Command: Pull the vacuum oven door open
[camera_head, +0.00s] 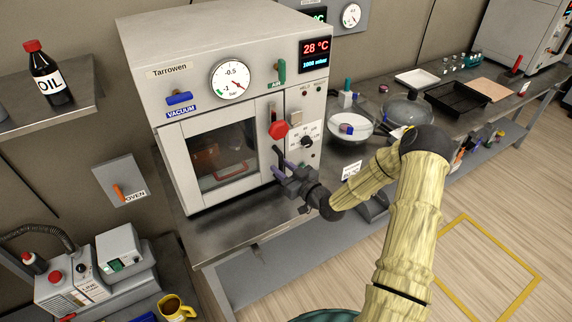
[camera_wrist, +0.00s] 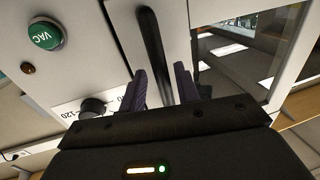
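The vacuum oven (camera_head: 190,60) is a grey box on a bench, and its windowed door (camera_head: 172,150) looks shut. A dark bar handle (camera_wrist: 151,40) stands at the door's right edge; in the head view its upper part (camera_head: 278,152) shows above my fingers. My gripper (camera_head: 282,171) is at the handle, with purple fingers. In the wrist view my gripper (camera_wrist: 161,85) has one finger on each side of the bar, with a visible gap to the fingers.
A red latch knob (camera_head: 278,130) sits just above the handle. A round selector dial (camera_head: 306,142) is to the right, and a green VAC button (camera_wrist: 44,35) shows in the wrist view. A glass desiccator (camera_head: 407,108) stands on the bench at right. The floor in front is clear.

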